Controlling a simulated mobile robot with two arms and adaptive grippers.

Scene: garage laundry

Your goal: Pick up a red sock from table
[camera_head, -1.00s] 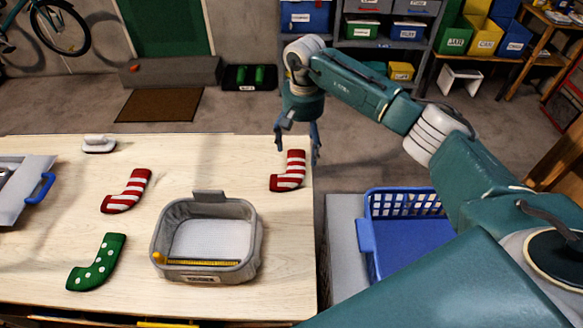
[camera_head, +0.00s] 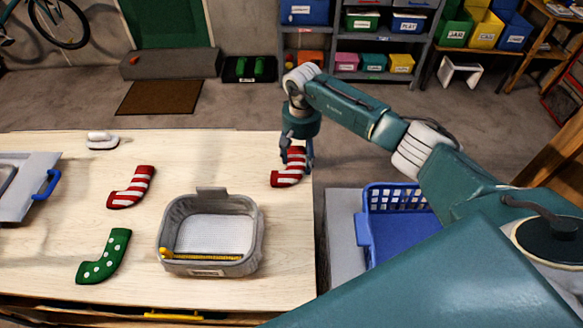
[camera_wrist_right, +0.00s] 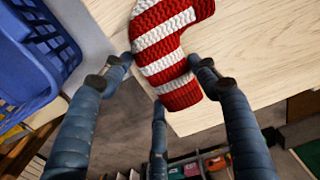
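A red-and-white striped sock (camera_head: 289,176) lies near the right edge of the wooden table (camera_head: 215,310). My right gripper (camera_head: 297,163) is low over its upper end, with fingers on both sides of it. In the right wrist view the fingers of this gripper (camera_wrist_right: 159,80) are spread around the end of the striped sock (camera_wrist_right: 165,45), close to its edges. I cannot tell whether they touch it. A second red-and-white sock (camera_head: 131,187) lies on the left half of the table. My left gripper is not in view.
A grey basket (camera_head: 167,225) with a yellow strip inside stands mid-table. A green dotted sock (camera_head: 105,257), a brush (camera_head: 102,141) and a tray with a blue handle (camera_head: 46,184) are further left. A blue crate (camera_head: 364,235) stands right of the table.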

